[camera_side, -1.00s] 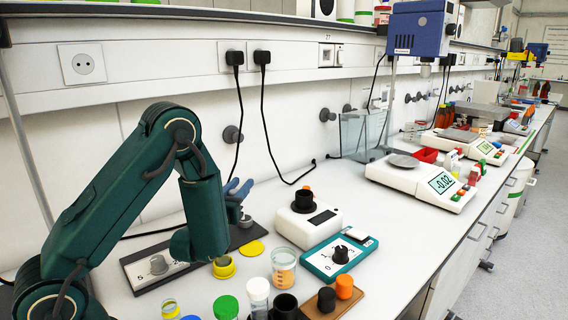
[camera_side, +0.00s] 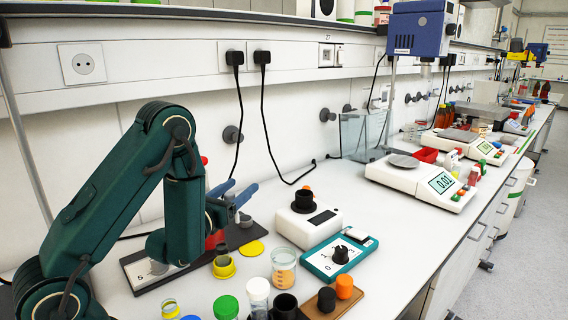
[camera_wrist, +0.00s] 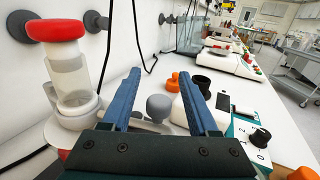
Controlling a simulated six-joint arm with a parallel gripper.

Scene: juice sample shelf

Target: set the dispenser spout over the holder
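The dispenser (camera_wrist: 72,75) is a clear cylinder with a red cap on a white base, at the left in the wrist view. In the side view my arm hides most of it. A grey rounded knob (camera_wrist: 160,106) shows between and beyond my fingers; a grey piece beside my fingers in the side view (camera_side: 243,219) may be the same part. I cannot tell clearly which part is the spout. My gripper (camera_wrist: 159,74) is open and empty, with its blue fingers apart; it also shows in the side view (camera_side: 236,190).
A yellow disc (camera_side: 252,249) lies near the ring. A white device (camera_side: 308,225) with a black cup and a teal box (camera_side: 340,262) with a dial stand to the right. Jars and caps crowd the front. The bench before the balance (camera_side: 420,183) has free room.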

